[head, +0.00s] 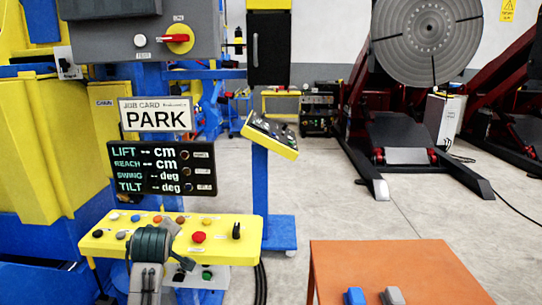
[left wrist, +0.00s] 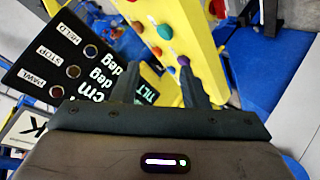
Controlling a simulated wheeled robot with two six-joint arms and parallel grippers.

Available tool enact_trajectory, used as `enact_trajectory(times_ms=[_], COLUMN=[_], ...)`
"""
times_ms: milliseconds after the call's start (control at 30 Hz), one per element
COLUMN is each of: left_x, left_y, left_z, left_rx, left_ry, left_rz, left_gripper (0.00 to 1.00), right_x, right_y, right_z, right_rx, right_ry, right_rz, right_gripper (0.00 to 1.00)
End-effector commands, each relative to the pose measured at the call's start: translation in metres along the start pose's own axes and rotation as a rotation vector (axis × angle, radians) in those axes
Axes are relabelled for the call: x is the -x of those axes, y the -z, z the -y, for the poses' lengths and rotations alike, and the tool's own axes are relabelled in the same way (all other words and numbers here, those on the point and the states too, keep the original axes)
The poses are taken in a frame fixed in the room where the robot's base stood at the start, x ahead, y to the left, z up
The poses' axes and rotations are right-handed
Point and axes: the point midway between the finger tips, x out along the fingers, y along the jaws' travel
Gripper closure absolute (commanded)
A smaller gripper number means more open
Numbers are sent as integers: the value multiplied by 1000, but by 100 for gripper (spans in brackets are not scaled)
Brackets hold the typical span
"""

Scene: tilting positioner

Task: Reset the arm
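A yellow control panel (head: 215,231) carries several coloured buttons, a red mushroom button (head: 199,237) and a black joystick (head: 236,231). Above it a black display (head: 150,168) reads LIFT, REACH, SWING and TILT, each with dashes. A job card (head: 155,115) above reads PARK. My left gripper (head: 182,246) is over the panel's front middle, its fingers apart and empty. In the left wrist view the panel (left wrist: 200,45) lies beyond the open fingers (left wrist: 157,85), with lamps labelled HELD, STOP and PAWL at left. I cannot tell whether a finger touches the panel. My right gripper is out of view.
A second console (head: 270,135) stands on a blue post behind the panel. A large round-plate positioner (head: 425,40) stands at back right. The floor between is clear.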

Motion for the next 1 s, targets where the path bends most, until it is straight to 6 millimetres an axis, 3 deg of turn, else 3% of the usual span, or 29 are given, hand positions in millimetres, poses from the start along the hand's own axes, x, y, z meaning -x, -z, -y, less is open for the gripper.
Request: enact_trajectory(times_ms=[33,267,467,600,800,1000], left_x=[0,25,72,115,163,199], left_y=[-21,-100,-157,-189,-213,-227], left_z=[30,145,235,288,332,360], left_rx=[-56,-334,-576,-736,-891,-992], left_ry=[28,108,146,152,140,123], left_rz=[31,179,330,441,556,639], left_gripper=[60,60,60,60,60,60], right_x=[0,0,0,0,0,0], right_y=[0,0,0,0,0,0], right_z=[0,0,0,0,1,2], right_rx=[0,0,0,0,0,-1], right_ry=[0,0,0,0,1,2], right_rz=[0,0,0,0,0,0], right_gripper=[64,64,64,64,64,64])
